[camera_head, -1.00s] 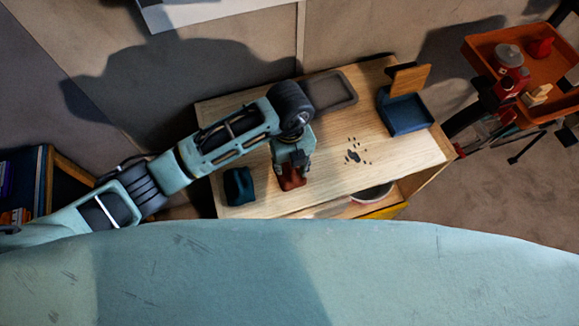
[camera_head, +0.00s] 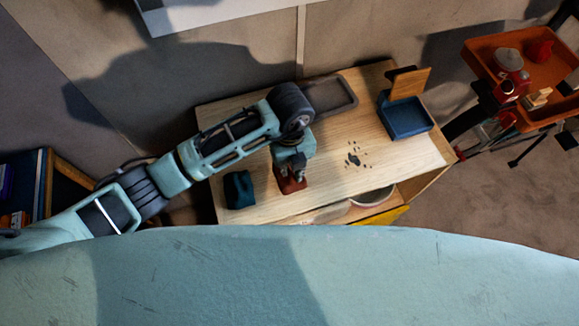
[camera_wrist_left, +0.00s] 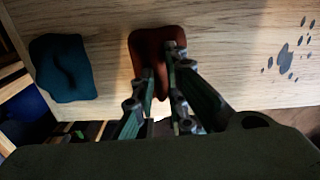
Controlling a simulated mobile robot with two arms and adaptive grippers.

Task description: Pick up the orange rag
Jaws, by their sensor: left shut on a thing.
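The orange rag (camera_head: 291,185) looks dark red-orange and lies at the front part of the wooden table (camera_head: 325,180). My left gripper (camera_head: 291,170) reaches down onto it from above. In the left wrist view the rag (camera_wrist_left: 155,45) sits between and beyond the two fingertips of my left gripper (camera_wrist_left: 160,72), which is shut on it. Part of the rag is hidden behind the fingers. I cannot tell whether it is clear of the tabletop. My right gripper is not in view.
A dark blue cloth (camera_head: 239,189) lies left of the rag. Dark scattered bits (camera_head: 354,157) lie to the right. A grey tray (camera_head: 331,94) and a blue bin (camera_head: 405,117) stand toward the back. An orange tray cart (camera_head: 520,70) stands at the right.

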